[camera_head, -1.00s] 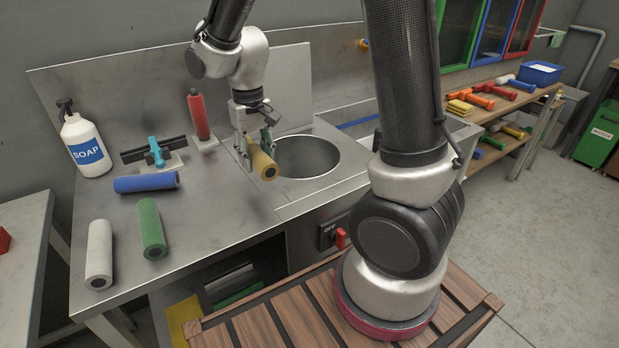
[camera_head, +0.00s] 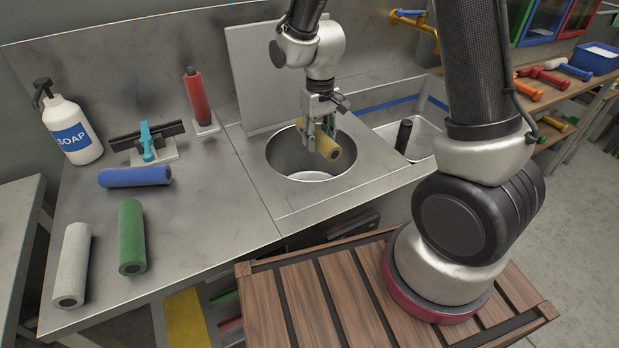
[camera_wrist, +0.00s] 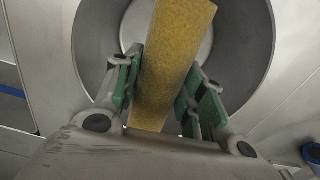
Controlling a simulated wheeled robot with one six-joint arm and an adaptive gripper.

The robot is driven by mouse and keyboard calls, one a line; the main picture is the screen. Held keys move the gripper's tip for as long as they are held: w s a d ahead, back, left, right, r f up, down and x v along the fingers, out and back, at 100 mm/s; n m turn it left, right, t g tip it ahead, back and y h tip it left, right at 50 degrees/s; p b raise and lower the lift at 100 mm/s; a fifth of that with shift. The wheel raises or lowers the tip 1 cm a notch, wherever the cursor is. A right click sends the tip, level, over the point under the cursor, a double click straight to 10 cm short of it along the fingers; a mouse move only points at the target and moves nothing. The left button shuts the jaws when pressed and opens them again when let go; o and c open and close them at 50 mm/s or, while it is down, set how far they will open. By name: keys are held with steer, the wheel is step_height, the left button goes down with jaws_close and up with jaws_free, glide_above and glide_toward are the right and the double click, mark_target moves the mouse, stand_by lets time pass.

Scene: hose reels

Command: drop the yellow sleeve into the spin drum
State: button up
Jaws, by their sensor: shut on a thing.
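The yellow sleeve (camera_head: 334,147) is held in my gripper (camera_head: 322,128), over the right part of the spin drum's round opening. In the wrist view the sleeve (camera_wrist: 170,62) lies between the two green-padded fingers of my gripper (camera_wrist: 158,95), with the drum (camera_wrist: 240,50) behind it. The spin drum (camera_head: 285,156) is a round metal well sunk in the counter, with its lid standing open behind it. The sleeve is tilted, with its dark-cored end towards the head camera. How far it is above the rim is hard to tell.
Blue (camera_head: 135,177), green (camera_head: 131,238) and white (camera_head: 72,265) sleeves lie on the counter at left. A red sleeve (camera_head: 195,97) stands upright on a holder. A soap bottle (camera_head: 72,130) stands at back left. A sink (camera_head: 425,140) with a dark upright post is to the right of the drum.

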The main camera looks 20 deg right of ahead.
steer(key=shift+f, duration=0.95)
steer(key=o, duration=1.1)
steer(key=shift+r, duration=0.15)
step_height(320, 180, up, 12)
steer(key=shift+f, duration=0.1)
steer(key=shift+s, duration=0.1)
